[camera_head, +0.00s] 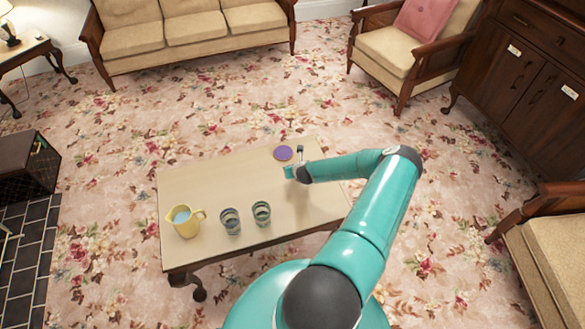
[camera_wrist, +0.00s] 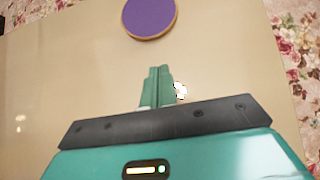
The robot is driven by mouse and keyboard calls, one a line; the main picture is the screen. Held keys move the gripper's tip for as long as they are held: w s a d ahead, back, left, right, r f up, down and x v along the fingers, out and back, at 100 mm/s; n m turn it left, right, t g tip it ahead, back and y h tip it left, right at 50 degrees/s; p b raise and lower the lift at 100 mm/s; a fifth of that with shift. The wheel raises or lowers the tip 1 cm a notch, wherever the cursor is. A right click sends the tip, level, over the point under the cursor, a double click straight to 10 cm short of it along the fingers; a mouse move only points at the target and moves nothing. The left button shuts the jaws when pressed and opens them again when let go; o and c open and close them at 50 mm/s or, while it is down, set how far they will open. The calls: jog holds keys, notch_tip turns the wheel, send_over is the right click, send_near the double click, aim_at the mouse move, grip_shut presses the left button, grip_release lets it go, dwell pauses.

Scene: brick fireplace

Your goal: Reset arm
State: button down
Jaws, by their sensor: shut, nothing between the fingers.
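My gripper (camera_head: 290,172) is above the far right part of the coffee table (camera_head: 195,186). In the wrist view the green fingers of my gripper (camera_wrist: 158,72) are together with nothing between them. A round purple coaster (camera_head: 283,153) with a tan edge lies on the table just beyond the fingers. The coaster also shows at the top of the wrist view (camera_wrist: 150,15), apart from the fingertips. My teal arm reaches out from the lower right of the head view.
A yellow pitcher (camera_head: 186,222) and two glasses, one on the left (camera_head: 230,221) and one on the right (camera_head: 262,213), stand on the table's near left part. A sofa (camera_head: 190,30), armchair (camera_head: 390,45) and dark cabinet (camera_head: 535,70) stand around. Flowered carpet (camera_head: 110,130) is clear between.

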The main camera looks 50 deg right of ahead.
jog(key=v, duration=0.7)
jog(key=shift+s+r, duration=0.15)
jog(key=shift+r, duration=0.15)
jog(key=shift+a, duration=0.15)
jog(key=w+a+r+n+g+y, duration=0.1)
jog(key=w+a+r+n+y, duration=0.15)
jog(key=a+r+n, duration=1)
jog(key=w+a+r+n+g+y, duration=0.1)
jog(key=w+a+r+n, duration=0.3)
jog(key=a+r+n, duration=1.05)
jog(key=s+a+r+n, duration=0.3)
jog(key=r+n, duration=0.1)
jog(key=r, duration=0.5)
jog(key=s+a+r+n, duration=0.3)
jog(key=s+a+r, duration=0.1)
jog(key=r, duration=0.4)
jog(key=s+a+r+n, duration=0.4)
jog(key=s, duration=0.3)
jog(key=s+a+r+n, duration=0.4)
jog(key=s, duration=0.3)
jog(key=shift+a+r+y, duration=0.3)
jog(key=shift+y, duration=0.15)
